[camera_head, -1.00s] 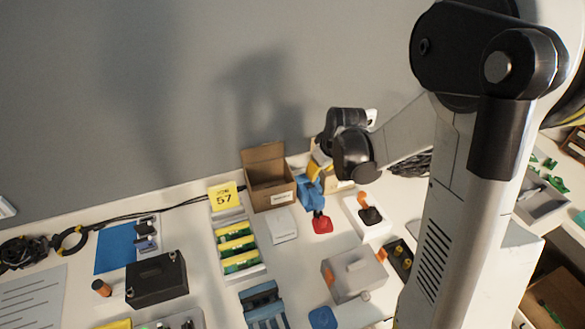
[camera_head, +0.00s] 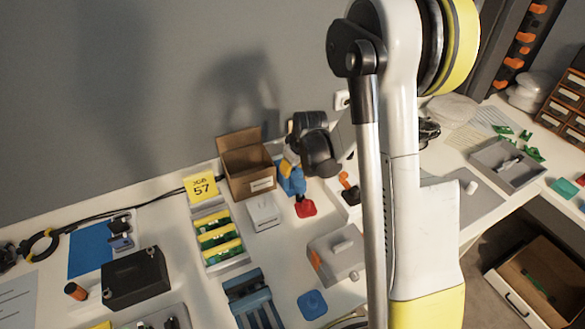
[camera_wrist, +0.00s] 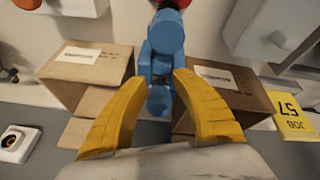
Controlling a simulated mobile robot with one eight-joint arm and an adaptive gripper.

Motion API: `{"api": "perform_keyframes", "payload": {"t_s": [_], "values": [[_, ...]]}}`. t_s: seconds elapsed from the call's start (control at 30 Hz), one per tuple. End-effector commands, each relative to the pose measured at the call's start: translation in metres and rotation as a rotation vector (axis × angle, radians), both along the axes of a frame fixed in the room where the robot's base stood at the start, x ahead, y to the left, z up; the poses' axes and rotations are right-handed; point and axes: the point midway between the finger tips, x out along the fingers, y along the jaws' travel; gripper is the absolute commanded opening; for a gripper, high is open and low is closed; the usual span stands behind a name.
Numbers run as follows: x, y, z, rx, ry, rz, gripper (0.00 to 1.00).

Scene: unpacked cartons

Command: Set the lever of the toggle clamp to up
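A blue jointed device with a red piece (camera_head: 305,208) at its front stands on the table before the cartons; I take it for the toggle clamp (camera_head: 292,186), though its lever is hard to make out. In the wrist view its blue part (camera_wrist: 161,62) stands between my two yellow fingers, with a little red at the top edge. My gripper (camera_wrist: 160,72) is open around the blue part, and I cannot tell whether either finger touches it. In the head view my gripper (camera_head: 288,164) is at the top of the device, partly hidden by my wrist.
An open carton (camera_head: 250,180) stands close on the left, with a white box (camera_head: 263,212) in front. An orange lever (camera_head: 345,180) on a black base stands to the right. A grey box (camera_head: 337,255) is nearer. A yellow sign (camera_head: 201,187) stands left of the carton.

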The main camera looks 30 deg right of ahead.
Motion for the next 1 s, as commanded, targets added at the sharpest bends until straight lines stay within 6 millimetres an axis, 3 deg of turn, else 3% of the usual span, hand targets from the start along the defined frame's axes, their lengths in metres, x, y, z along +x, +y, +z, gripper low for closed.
{"api": "perform_keyframes", "payload": {"t_s": [0.07,0.2,0.63,1.0], "values": [[-0.0001,0.0,0.0003,0.0,0.0,0.0,0.32],[-0.0002,0.0,0.0004,0.0,0.0,0.0,0.0],[0.0012,0.0002,0.0017,0.001,0.04,0.001,0.0],[0.0088,0.0002,0.0039,0.0,0.291,0.002,0.0]]}}
